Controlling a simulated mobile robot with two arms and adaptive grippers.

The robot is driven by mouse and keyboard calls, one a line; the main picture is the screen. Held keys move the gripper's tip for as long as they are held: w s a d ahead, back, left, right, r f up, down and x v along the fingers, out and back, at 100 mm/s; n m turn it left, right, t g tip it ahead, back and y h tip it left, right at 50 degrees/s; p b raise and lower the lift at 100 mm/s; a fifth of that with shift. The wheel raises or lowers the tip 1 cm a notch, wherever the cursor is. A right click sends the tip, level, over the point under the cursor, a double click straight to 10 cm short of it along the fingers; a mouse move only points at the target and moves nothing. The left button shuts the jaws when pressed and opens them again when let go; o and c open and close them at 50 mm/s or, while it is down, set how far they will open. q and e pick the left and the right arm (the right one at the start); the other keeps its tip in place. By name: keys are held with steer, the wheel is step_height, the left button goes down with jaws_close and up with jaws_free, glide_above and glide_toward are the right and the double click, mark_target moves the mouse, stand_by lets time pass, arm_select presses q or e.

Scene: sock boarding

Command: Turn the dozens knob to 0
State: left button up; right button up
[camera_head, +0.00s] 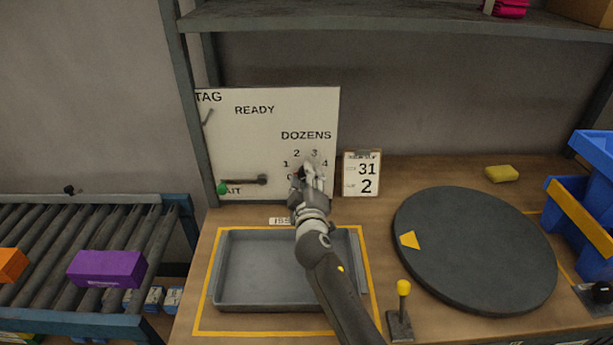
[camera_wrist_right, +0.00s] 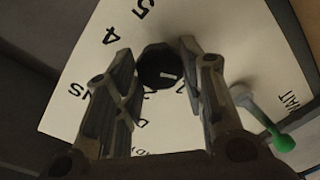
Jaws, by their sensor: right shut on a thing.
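The dozens knob (camera_wrist_right: 157,66) is a dark round knob on a white panel (camera_head: 250,125), under the word DOZENS. In the right wrist view it sits between the fingertips, with a short white mark on its face toward the right. I cannot tell exactly which number the mark points to. My right gripper (camera_head: 311,180) is shut on the knob and hides most of it in the head view. My left gripper is not in view.
A lever with a green end (camera_head: 223,187) is on the panel's lower left, near the WAIT label. A card reading 31 and 2 (camera_head: 361,174) stands right of the panel. A grey tray (camera_head: 222,270) lies below my arm. A dark round turntable (camera_head: 475,250) is at right.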

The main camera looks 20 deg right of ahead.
steer(key=shift+r+n+p, duration=0.1)
steer(key=shift+n+p, duration=0.2)
steer(key=shift+n, duration=0.5)
steer(key=o, duration=1)
steer(key=v, duration=1.2)
